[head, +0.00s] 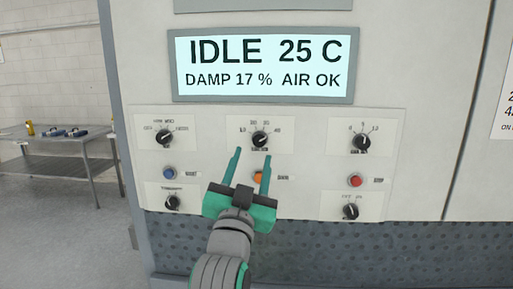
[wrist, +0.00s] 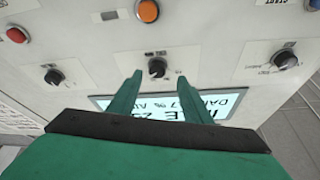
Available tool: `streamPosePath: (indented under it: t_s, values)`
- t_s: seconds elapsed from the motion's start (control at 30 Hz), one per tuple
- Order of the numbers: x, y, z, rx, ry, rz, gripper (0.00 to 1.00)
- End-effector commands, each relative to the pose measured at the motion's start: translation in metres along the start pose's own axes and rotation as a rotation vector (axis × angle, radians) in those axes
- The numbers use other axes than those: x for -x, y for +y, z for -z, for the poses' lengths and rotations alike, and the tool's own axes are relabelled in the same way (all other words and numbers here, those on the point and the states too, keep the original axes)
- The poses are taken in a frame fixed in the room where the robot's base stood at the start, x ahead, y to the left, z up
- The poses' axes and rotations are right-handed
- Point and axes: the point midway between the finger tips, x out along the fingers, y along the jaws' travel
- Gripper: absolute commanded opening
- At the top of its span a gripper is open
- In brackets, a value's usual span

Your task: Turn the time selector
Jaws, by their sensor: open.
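The top middle black knob (head: 260,139) has a scale with 20, 30 and 40 around it and looks like the time selector; its small name label is too blurred to read. It also shows in the wrist view (wrist: 157,67), upside down, between and just beyond my two green fingertips. My gripper (head: 252,154) is open and empty, just below that knob in the head view. The wrist view shows its two fingers (wrist: 159,82) spread, one to either side of the knob's line. I cannot tell how far the fingertips are from the panel.
Other knobs sit at the upper left (head: 165,136), upper right (head: 361,142), lower left (head: 172,202) and lower right (head: 350,211). An orange button (head: 258,177) is below the middle knob, with blue (head: 169,173) and red (head: 355,180) buttons beside. The display (head: 262,66) reads IDLE.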

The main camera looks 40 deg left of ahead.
Motion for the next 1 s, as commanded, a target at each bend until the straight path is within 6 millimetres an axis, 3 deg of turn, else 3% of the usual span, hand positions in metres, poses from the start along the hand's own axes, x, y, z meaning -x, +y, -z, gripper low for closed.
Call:
streamPosePath:
  t_s: [0.1, 0.3, 0.73, 0.9, 1.0]
  values:
    - [-0.022, 0.005, 0.002, 0.003, 0.002, -0.008, 0.45]
    - [-0.046, 0.011, 0.003, 0.005, 0.004, -0.014, 0.45]
    - [-0.054, 0.004, 0.001, 0.001, 0.003, -0.005, 0.45]
    - [-0.054, 0.004, 0.001, 0.002, 0.002, -0.005, 0.07]
    - [-0.057, 0.000, -0.001, 0.002, 0.002, -0.004, 0.04]
